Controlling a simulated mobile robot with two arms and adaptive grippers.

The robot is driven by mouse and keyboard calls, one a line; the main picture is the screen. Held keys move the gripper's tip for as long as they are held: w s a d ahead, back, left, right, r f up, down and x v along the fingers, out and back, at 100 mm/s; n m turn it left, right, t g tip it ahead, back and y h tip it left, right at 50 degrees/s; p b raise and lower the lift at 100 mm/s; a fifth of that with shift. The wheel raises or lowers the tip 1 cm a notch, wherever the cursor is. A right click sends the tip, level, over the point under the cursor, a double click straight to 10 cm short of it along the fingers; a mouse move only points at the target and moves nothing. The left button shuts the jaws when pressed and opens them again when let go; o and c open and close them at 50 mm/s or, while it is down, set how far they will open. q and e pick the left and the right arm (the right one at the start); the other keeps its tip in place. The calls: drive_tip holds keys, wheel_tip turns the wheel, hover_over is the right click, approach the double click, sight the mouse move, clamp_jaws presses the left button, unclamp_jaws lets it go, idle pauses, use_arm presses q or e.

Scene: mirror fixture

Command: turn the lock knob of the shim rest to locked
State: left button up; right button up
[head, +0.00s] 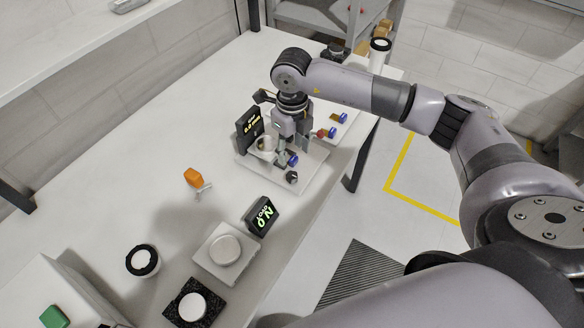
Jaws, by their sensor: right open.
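The mirror fixture stands on a pale base plate (312,172) on the white table. It has a dark display (249,129) with yellow digits and a round ring-like part (265,145). A small black knob (291,177) sits near the plate's front corner, and a blue knob (293,160) is just behind it. I cannot tell for sure which knob is the shim rest's lock knob, or its setting. My right gripper (290,154) points down over the fixture, open, close to the blue knob. It hides part of the fixture; contact cannot be told. My left gripper is out of view.
More blue knobs (332,132) and a red part stand behind the gripper. The table's left middle is clear.

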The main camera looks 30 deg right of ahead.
sight(292, 175)
wheel_tip(292, 175, down, 10)
drive_tip(key=p, duration=0.2)
drive_tip(key=shift+p, duration=0.3)
clamp_jaws()
idle(0.4)
